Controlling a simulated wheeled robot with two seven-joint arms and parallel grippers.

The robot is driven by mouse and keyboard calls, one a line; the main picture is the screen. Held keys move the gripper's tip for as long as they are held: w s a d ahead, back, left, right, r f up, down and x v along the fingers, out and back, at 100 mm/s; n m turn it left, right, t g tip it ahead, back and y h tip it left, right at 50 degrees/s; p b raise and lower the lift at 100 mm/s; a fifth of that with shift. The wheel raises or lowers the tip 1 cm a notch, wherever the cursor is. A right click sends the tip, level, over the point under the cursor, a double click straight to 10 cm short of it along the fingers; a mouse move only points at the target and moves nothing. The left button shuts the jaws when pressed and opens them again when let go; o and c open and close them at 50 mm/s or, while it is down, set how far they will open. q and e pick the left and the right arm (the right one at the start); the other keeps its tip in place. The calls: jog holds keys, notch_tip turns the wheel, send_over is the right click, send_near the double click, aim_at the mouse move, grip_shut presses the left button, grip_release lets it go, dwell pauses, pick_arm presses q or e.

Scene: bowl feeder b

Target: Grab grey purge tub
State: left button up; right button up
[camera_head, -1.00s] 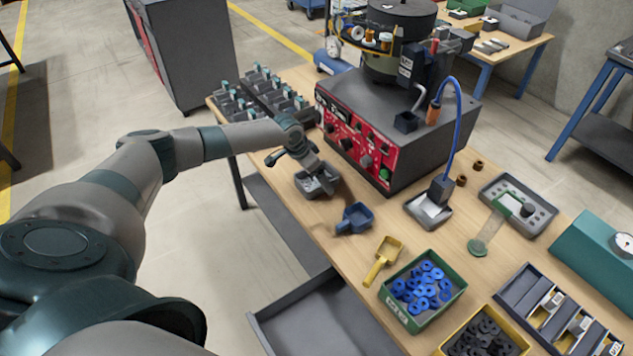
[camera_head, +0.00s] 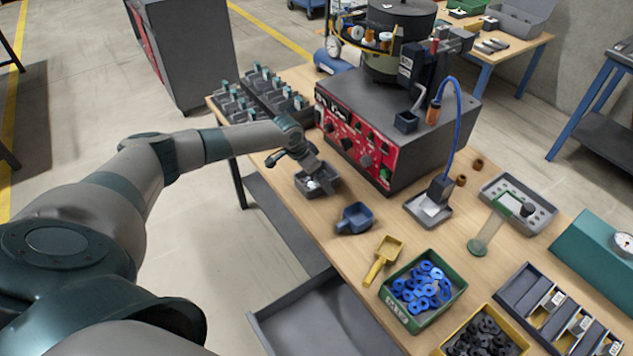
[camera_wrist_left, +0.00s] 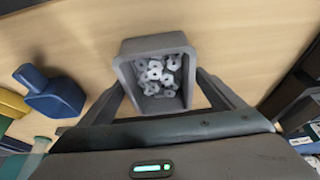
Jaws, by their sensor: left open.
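The grey purge tub (camera_head: 304,190) stands on the workbench in front of the red-fronted feeder box, partly hidden by my left gripper. In the left wrist view the tub (camera_wrist_left: 126,72) is a square, open container with several pale grey, nut-like parts (camera_wrist_left: 158,78) inside. My left gripper (camera_head: 322,182) is open at the tub. In the left wrist view its two fingers (camera_wrist_left: 163,82) stand on opposite sides of the tub; I cannot tell whether they touch its walls. My right gripper is not in view.
A blue scoop (camera_head: 354,218) lies close to the right of the tub, then a yellow scoop (camera_head: 383,260) and a green bin (camera_head: 399,313) of blue rings. The feeder box (camera_head: 355,140) rises behind the tub. A rack of fixtures (camera_head: 262,97) stands to the left.

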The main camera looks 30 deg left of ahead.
pick_arm(q)
jog(key=c, duration=1.2)
jog(key=shift+c, duration=0.2)
jog(key=shift+r, duration=0.15)
jog(key=shift+r, duration=0.4)
jog(key=r+b, duration=0.1)
jog(key=r, duration=0.2)
jog(key=shift+d+r+b, duration=0.2)
jog(key=shift+r+b, duration=0.15)
jog(key=shift+b, duration=0.05)
jog(key=s+d+r+b, duration=0.1)
jog(key=s+d+r, duration=0.1)
jog(key=d, duration=0.3)
jog(key=s+d+r+b, duration=0.1)
jog(key=s+d+r, duration=0.1)
jog(key=d+r, duration=0.3)
jog(key=shift+s+d, duration=0.2)
jog(key=shift+s, duration=0.05)
